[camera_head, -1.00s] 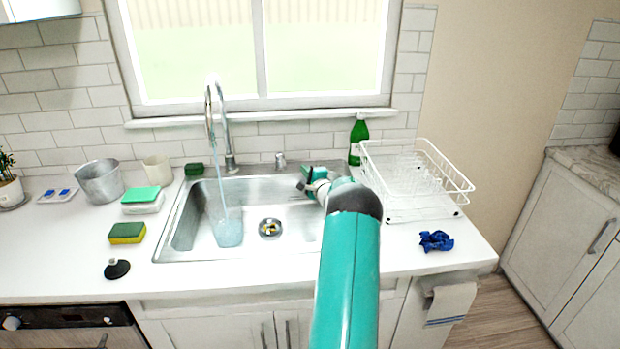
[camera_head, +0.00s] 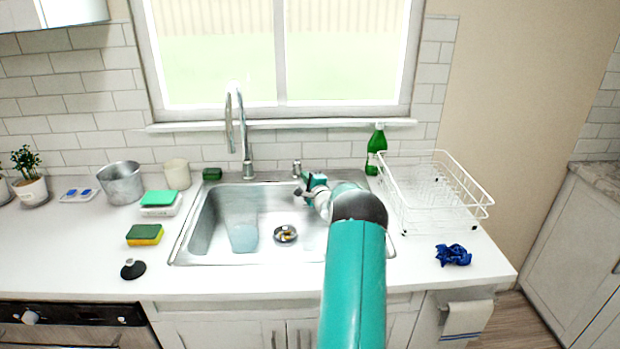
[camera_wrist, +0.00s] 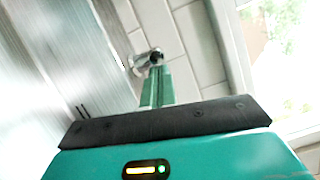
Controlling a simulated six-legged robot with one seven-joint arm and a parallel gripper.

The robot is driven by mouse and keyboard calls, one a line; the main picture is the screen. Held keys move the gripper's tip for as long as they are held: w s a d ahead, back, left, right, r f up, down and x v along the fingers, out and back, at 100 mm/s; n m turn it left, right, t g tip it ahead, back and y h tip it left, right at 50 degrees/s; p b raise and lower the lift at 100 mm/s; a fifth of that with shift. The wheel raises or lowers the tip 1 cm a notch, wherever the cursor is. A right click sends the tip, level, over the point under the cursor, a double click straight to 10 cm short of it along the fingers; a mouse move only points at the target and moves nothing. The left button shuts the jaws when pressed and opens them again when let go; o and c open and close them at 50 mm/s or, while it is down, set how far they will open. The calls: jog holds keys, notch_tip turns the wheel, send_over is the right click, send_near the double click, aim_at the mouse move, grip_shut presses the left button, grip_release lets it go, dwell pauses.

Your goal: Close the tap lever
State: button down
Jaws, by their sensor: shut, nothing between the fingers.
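The chrome tap lever (camera_head: 297,166) stands on the back rim of the sink, right of the tall chrome tap (camera_head: 246,135). No water stream shows below the spout. My gripper (camera_head: 300,192) is low over the sink's back right, just in front of the lever. In the wrist view, the shut green fingers (camera_wrist: 156,84) point up at the chrome lever (camera_wrist: 150,60), their tips close to its base. I cannot tell whether they touch. The fingers hold nothing.
A green bottle (camera_head: 376,150) and white dish rack (camera_head: 470,185) stand to the right. A sponge (camera_head: 145,235), metal pot (camera_head: 121,183) and cup (camera_head: 177,174) are left.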

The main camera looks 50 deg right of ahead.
jog(key=shift+w+a, duration=0.2)
jog(key=shift+a, duration=0.1)
jog(key=v, duration=1.4)
jog(key=shift+d, duration=0.25)
jog(key=shift+s, duration=0.1)
dwell(0.5)
